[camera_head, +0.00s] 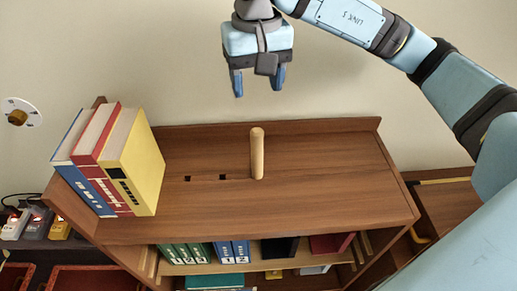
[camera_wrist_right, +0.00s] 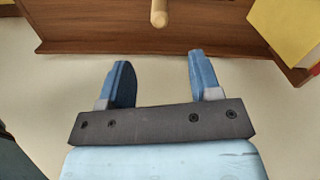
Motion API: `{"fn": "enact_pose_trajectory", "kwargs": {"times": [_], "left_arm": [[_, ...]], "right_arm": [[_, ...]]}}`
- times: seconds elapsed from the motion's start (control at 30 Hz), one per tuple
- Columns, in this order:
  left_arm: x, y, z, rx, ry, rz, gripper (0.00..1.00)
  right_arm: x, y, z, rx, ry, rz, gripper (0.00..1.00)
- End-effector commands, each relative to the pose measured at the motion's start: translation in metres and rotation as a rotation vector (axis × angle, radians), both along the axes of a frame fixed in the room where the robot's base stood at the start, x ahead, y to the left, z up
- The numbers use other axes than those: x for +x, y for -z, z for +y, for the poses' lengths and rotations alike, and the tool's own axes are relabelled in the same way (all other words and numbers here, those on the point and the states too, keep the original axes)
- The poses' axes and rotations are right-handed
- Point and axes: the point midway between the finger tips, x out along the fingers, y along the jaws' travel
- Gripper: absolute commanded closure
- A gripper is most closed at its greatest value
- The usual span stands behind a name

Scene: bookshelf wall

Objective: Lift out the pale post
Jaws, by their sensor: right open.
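The pale post (camera_head: 257,154) stands upright on the brown wooden shelf top (camera_head: 320,185), right of two small dark square holes. In the right wrist view the post (camera_wrist_right: 159,14) shows at the top edge, partly cut off by the frame. My right gripper (camera_head: 259,88) hangs above and behind the post, near the wall, with its fingers pointing down. It is open and empty, apart from the post. In the right wrist view its two blue fingers (camera_wrist_right: 160,75) are spread wide with only the wall between them. My left gripper is not in view.
Blue, red and yellow books (camera_head: 135,160) stand at the left end of the shelf top. A raised back edge (camera_head: 320,126) runs along the top. The shelf top right of the post is clear.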

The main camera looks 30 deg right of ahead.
Motion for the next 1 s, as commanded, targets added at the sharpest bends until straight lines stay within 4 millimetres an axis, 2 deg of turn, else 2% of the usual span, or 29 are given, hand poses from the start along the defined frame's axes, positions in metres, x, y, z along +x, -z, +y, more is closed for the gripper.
{"fn": "enact_pose_trajectory", "kwargs": {"times": [0.13,0.4,0.67,0.83,1.0], "left_arm": [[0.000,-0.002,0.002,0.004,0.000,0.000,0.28],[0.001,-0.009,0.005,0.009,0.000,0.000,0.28],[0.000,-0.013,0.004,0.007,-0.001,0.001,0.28],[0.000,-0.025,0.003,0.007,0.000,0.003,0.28],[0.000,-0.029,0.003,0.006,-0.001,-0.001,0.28]], "right_arm": [[0.000,0.018,-0.002,-0.011,-0.003,0.000,0.42],[0.000,0.068,-0.002,-0.009,0.000,0.001,0.42],[0.000,0.088,-0.002,-0.007,-0.001,-0.001,0.42],[0.000,0.112,-0.002,-0.008,0.000,0.003,0.42],[0.001,0.133,-0.002,-0.007,0.000,0.000,0.42]]}}
